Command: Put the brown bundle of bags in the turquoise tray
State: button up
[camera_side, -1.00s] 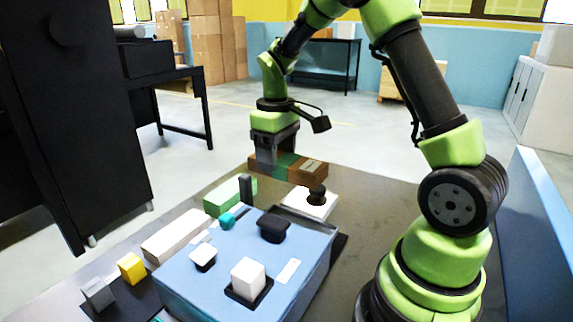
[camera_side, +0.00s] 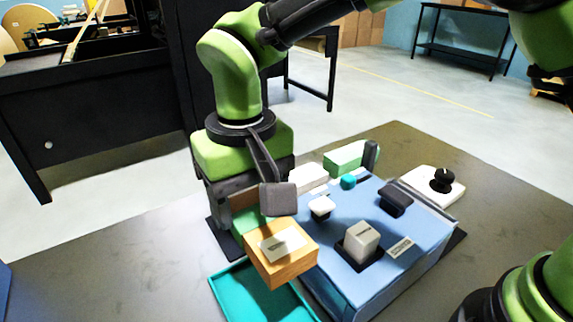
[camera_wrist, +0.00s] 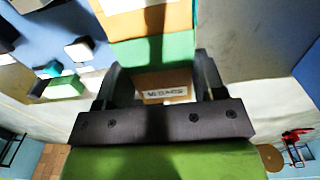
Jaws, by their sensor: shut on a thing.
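The brown bundle of bags (camera_side: 285,257) has a green band and a pale label on top. My gripper (camera_side: 235,205) is shut on it near its far end, and the bundle's near end sticks out toward the side camera. The turquoise tray (camera_side: 240,290) lies at the front of the table, and the bundle hangs over its back part, hiding some of it. The height above the tray is hard to tell. In the wrist view the bundle (camera_wrist: 150,50) sits between both fingers (camera_wrist: 160,85), with its green band just beyond them.
A blue box (camera_side: 385,255) right beside the tray carries a white block (camera_side: 361,240) and dark and white knobs. A white pad with a black knob (camera_side: 440,182) stands behind it. A green block (camera_side: 345,158) is farther back. The table's left front (camera_side: 130,260) is bare.

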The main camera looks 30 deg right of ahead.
send_near(256, 295)
jog(key=shift+f, duration=2.35)
jog(key=shift+f, duration=0.8)
dwell(0.6)
jog(key=o, duration=1)
jog(key=shift+o, duration=0.2)
jog(key=shift+r, duration=0.1)
